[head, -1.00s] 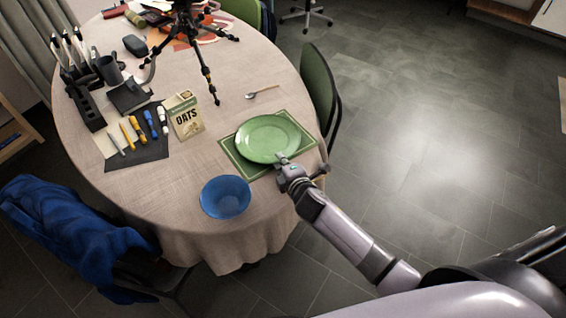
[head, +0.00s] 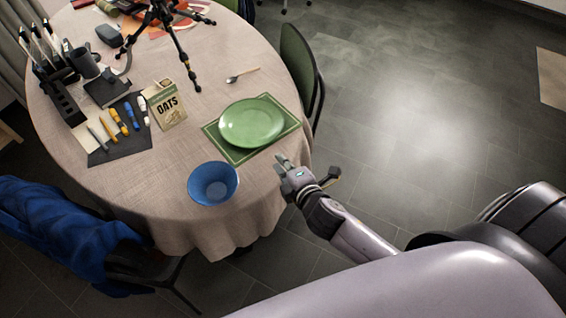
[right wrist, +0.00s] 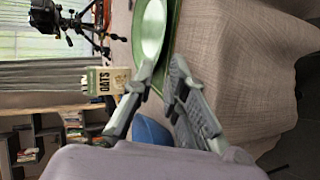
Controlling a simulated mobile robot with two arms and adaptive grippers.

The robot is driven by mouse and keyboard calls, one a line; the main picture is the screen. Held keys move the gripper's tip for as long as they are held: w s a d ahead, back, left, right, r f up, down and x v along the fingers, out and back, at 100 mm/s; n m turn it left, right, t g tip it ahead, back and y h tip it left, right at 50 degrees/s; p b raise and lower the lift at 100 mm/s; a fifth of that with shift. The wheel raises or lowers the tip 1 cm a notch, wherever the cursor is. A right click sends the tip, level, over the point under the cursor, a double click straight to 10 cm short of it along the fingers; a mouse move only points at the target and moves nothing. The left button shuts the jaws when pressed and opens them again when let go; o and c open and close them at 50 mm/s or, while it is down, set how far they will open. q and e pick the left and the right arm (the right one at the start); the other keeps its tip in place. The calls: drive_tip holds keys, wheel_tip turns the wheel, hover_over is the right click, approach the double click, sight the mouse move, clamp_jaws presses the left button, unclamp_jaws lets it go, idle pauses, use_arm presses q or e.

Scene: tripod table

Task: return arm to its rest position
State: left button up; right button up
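My right gripper (head: 290,168) is at the table's right front edge, between the green plate and the open floor. In the right wrist view its two fingers (right wrist: 163,64) stand apart with nothing held between them. My right arm reaches in from the lower right of the head view. The green plate (head: 252,122) lies on a green placemat (head: 225,148), just beyond the gripper and apart from it in the head view. My left gripper is not in view.
A blue bowl (head: 213,183) stands left of the gripper near the table edge. An oats box (head: 167,104), a spoon (head: 242,75), several markers and a tripod (head: 172,35) stand or lie farther back. A green chair (head: 300,72) is beyond the placemat. Floor at right is clear.

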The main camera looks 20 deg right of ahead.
idle(0.4)
drive_tip(key=s+d+m+g, duration=0.2)
drive_tip(key=s+m+g, duration=0.8)
drive_tip(key=s+m, duration=0.9)
wheel_tip(320, 180, down, 25)
drive_tip(key=s+n+g, duration=0.1)
drive_tip(key=s+n, duration=0.1)
drive_tip(key=n, duration=0.1)
drive_tip(key=s+d+f+g, duration=0.1)
drive_tip(key=s+d+f, duration=0.2)
drive_tip(key=s+f, duration=1.4)
drive_tip(key=shift+s+f, duration=0.35)
drive_tip(key=shift+f, duration=0.15)
